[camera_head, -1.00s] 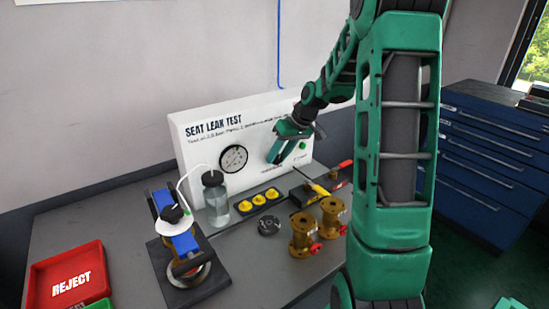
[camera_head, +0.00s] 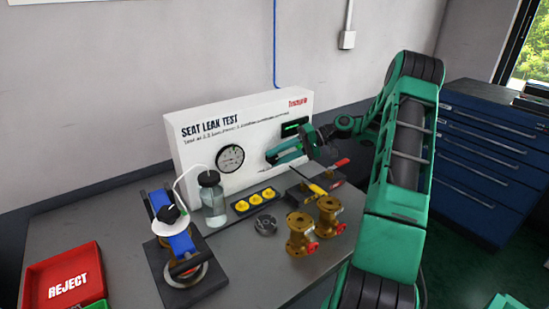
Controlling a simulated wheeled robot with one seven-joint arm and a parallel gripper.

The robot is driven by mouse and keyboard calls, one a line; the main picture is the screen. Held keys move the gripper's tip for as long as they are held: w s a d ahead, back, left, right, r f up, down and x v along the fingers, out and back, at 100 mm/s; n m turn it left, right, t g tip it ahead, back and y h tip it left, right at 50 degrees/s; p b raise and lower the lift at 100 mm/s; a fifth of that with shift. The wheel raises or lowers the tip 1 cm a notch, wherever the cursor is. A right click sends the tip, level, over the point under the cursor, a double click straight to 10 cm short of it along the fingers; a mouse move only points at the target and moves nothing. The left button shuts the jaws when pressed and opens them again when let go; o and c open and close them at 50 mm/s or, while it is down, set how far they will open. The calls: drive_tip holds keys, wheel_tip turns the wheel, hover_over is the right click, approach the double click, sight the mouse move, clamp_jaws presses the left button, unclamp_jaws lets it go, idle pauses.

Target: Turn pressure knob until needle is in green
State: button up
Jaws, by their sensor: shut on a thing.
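The white seat leak test panel (camera_head: 197,153) stands at the back of the bench. A round pressure gauge (camera_head: 230,158) with a white face is on its front; its needle and any green band are too small to read. My green gripper (camera_head: 272,157) is at the panel's front, right of the gauge, with its fingers pointing left. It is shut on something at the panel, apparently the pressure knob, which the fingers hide. A dark display with green digits (camera_head: 294,127) is on the panel above the gripper.
A clear bottle (camera_head: 214,202), a strip with yellow parts (camera_head: 254,201), brass valves (camera_head: 299,236) and screwdrivers (camera_head: 307,181) stand or lie below the panel. A clamped fixture (camera_head: 187,272) and red reject tray (camera_head: 40,275) are at the left.

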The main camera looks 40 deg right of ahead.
drive_tip(key=shift+d+f+m+y, duration=0.2)
drive_tip(key=shift+f+m+y, duration=0.15)
drive_tip(key=shift+y, duration=0.65)
drive_tip(key=shift+t, duration=0.3)
drive_tip(key=o, duration=1)
drive_tip(key=shift+o, duration=0.2)
drive_tip(key=shift+r, duration=0.1)
drive_tip(key=v, duration=1)
drive_tip(key=shift+d, duration=0.4)
